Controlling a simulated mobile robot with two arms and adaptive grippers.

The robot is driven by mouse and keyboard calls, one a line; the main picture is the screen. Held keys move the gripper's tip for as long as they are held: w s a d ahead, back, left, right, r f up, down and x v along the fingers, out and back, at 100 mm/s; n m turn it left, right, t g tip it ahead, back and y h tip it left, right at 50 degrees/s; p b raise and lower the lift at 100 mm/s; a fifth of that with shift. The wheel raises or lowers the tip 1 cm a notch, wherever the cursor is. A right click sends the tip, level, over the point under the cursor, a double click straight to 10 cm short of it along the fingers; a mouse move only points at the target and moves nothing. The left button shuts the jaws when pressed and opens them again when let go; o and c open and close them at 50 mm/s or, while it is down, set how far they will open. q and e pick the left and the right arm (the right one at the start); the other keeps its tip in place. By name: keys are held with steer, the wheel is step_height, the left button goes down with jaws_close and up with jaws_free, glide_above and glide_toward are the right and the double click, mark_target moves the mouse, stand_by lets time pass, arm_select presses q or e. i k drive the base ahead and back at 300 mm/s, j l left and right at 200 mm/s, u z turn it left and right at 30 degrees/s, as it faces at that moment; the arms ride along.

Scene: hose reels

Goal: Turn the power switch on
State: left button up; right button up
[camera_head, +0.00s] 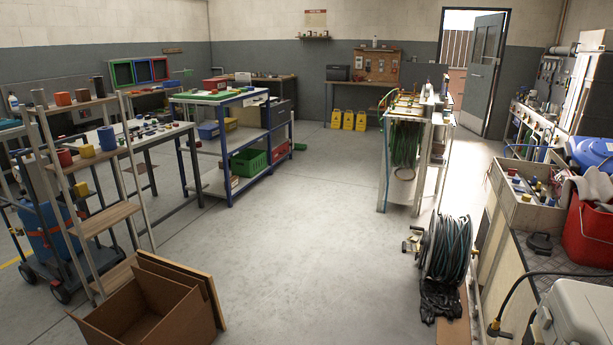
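I cannot make out a power switch in this view; if one shows, it is too small to tell. A hose reel (446,250) with dark green hose stands on the floor right of centre. A pale grey case or machine (577,318) sits at the bottom right corner, cut off by the frame edge. A black hose or cable with a brass-coloured end (494,327) lies next to it. Neither of my grippers is in view.
Open concrete floor (300,245) fills the middle. A shelf ladder (108,220) and cardboard box (150,308) stand left, near a blue-framed workbench (240,97). A hose rack (385,160) stands right of centre. A red bucket (588,232) sits right. The back door (482,75) is open.

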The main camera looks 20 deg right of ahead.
mark_target(512, 172)
steer(key=i+l+z, duration=0.3)
steer(key=i+z, duration=0.2)
steer(key=i, duration=0.15)
steer(key=i+z, duration=0.5)
steer(key=i, duration=0.15)
steer(key=i+j+z, duration=0.15)
steer(key=i+z, duration=0.3)
steer(key=i, duration=0.2)
steer(key=i+z, duration=0.4)
steer(key=i, duration=0.15)
steer(key=i+j+z, duration=0.1)
steer(key=i+z, duration=0.3)
steer(key=i, duration=0.15)
steer(key=i+j, duration=0.15)
steer(key=j, duration=0.15)
steer(key=i+j+z, duration=0.1)
steer(key=j, duration=0.25)
steer(key=i+j, duration=0.4)
steer(key=j, duration=0.25)
steer(key=i+j+z, duration=0.1)
steer(key=j, duration=0.25)
steer(key=i+j, duration=0.2)
steer(key=j+z, duration=0.05)
steer(key=j, duration=0.05)
